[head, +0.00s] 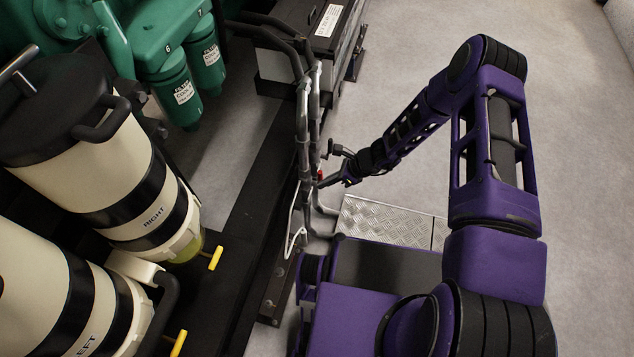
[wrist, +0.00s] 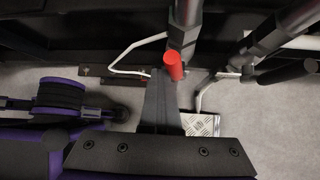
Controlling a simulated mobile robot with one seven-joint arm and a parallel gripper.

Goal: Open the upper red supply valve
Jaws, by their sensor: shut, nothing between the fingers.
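The red valve handle (wrist: 173,66) is a short red grip in the wrist view, against a grey pipe. In the head view only a small red spot of it (head: 320,174) shows at the pipes, beside my gripper. My gripper (head: 326,181) reaches in from the right. In the wrist view the fingers of my gripper (wrist: 159,76) are shut together and empty. Their tips lie just left of the red handle and overlap its edge in the picture; I cannot tell whether they touch it. The valve body is hidden.
Vertical grey pipes (head: 303,120) stand beside a dark frame rail. A thin white bent rod (wrist: 128,50) is left of the handle. Cream RIGHT canister (head: 130,190) and green filters (head: 173,90) are at the left. A checker-plate step (head: 385,222) lies below my arm. Grey floor is open beyond.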

